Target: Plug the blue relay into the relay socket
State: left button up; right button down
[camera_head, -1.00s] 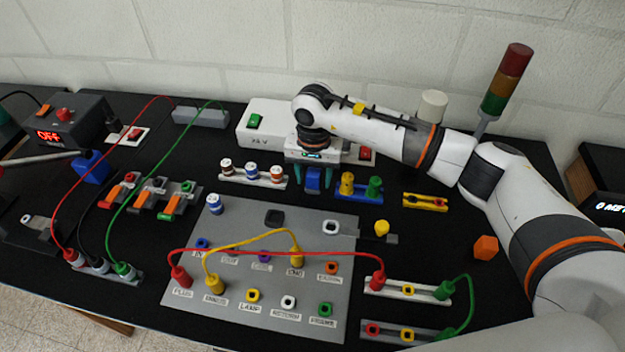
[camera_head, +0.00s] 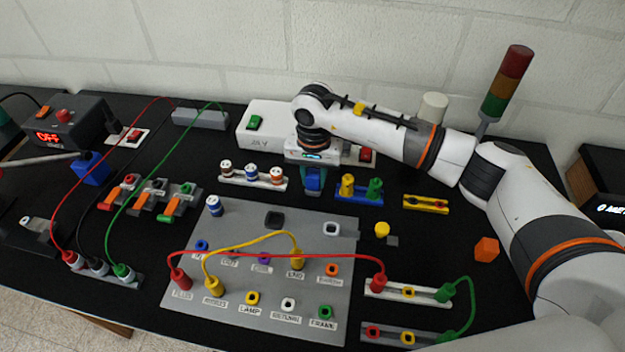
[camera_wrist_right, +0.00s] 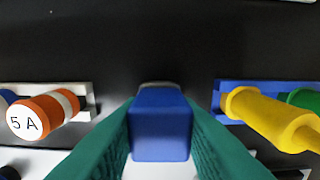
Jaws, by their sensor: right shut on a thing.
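The blue relay (camera_head: 313,180) is a small blue block standing behind the grey panel. My right gripper (camera_head: 313,184) points straight down over it, its teal fingers shut on its two sides. In the right wrist view the relay (camera_wrist_right: 160,125) sits between the fingers (camera_wrist_right: 160,138), with a pale rounded part just beyond it. I cannot tell if it is clear of the table. On the grey panel (camera_head: 215,270) are a dark square piece (camera_head: 274,218) and a white-rimmed square opening (camera_head: 331,228); I cannot tell which is the relay socket. My left gripper is not in view.
A fuse rack (camera_head: 253,179) stands left of the relay, and a blue holder with yellow and green plugs (camera_head: 359,192) stands right. Red, yellow (camera_head: 250,237) and green cables arch over the panel and table. A white box (camera_head: 262,128) is behind. An orange cube (camera_head: 486,249) lies right.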

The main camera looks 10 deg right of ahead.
aim_at(314, 173)
jog(key=shift+r+p, duration=0.75)
jog(key=shift+r, duration=2.15)
jog(key=s+d+r+n, duration=0.1)
jog(key=s+d, duration=0.3)
jog(key=s, duration=0.4)
jog(key=s+d+r+n, duration=0.1)
jog(key=s+d+n, duration=0.2)
jog(key=s, duration=0.6)
jog(key=shift+d+n, duration=0.3)
jog(key=shift+d, duration=0.15)
jog(key=shift+w+a, duration=0.1)
